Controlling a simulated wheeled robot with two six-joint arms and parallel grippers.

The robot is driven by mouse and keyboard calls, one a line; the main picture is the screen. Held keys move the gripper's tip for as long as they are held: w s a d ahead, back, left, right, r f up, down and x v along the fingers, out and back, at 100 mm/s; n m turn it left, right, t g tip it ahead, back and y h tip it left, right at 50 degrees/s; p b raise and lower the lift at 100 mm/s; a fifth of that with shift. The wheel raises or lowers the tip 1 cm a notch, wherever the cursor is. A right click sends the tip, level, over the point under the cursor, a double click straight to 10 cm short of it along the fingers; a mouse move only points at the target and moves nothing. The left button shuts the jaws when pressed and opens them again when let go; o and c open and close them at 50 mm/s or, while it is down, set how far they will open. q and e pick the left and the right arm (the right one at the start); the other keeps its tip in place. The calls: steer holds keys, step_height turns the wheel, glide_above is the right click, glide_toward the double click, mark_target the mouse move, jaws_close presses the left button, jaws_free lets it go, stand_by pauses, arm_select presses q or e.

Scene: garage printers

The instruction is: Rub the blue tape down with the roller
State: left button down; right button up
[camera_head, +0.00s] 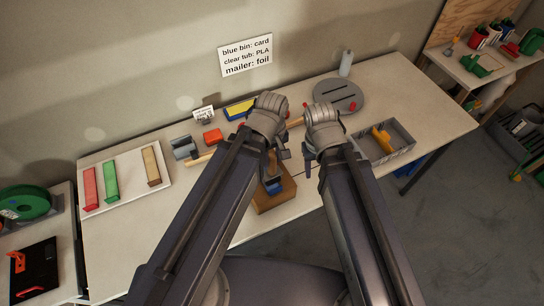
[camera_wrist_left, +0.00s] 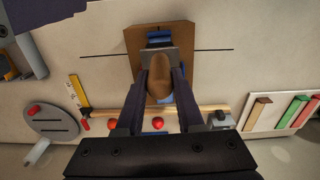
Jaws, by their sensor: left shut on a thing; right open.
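A brown cardboard box (camera_head: 284,192) sits at the table's front middle, below my grippers. Blue tape (camera_head: 274,187) lies on its top, and it also shows in the left wrist view (camera_wrist_left: 159,37). My left gripper (camera_wrist_left: 160,74) is shut on the brown handle of the roller (camera_wrist_left: 159,62). The roller's grey head lies across the tape strip; whether it presses on the tape I cannot tell. In the head view my left gripper (camera_head: 276,163) is over the box, partly hidden by its arm. My right gripper (camera_head: 309,164) is open and empty, right of the box.
A grey bin (camera_head: 404,148) with a yellow item stands right of my right arm. A slotted grey disc (camera_head: 336,92) lies behind. A white board (camera_head: 128,189) with coloured strips is at left.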

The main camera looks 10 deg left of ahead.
arm_select(q)
step_height(320, 180, down, 3)
steer(key=shift+s+r+b, duration=0.1)
steer(key=shift+r+b, duration=0.1)
steer(key=shift+b, duration=0.7)
steer(key=shift+w+a+r+p, duration=0.3)
steer(key=shift+w+r+p, duration=0.05)
steer(key=shift+w, duration=0.25)
steer(key=w+a, duration=0.9)
steer(key=w, duration=0.3)
steer(key=s+d, duration=0.3)
steer(key=s, duration=0.1)
steer(key=s+d, duration=0.3)
steer(key=s, duration=0.2)
steer(key=s+d, duration=0.3)
steer(key=s, duration=0.1)
steer(key=shift+s+d, duration=0.15)
steer(key=shift+d, duration=0.15)
steer(key=w+a, duration=0.9)
steer(key=w, duration=0.3)
steer(key=shift+w, duration=0.25)
arm_select(e)
steer(key=shift+f, duration=0.95)
arm_select(q)
steer(key=shift+f+b, duration=0.6)
arm_select(e)
steer(key=shift+f, duration=0.65)
arm_select(q)
steer(key=shift+s, duration=0.1)
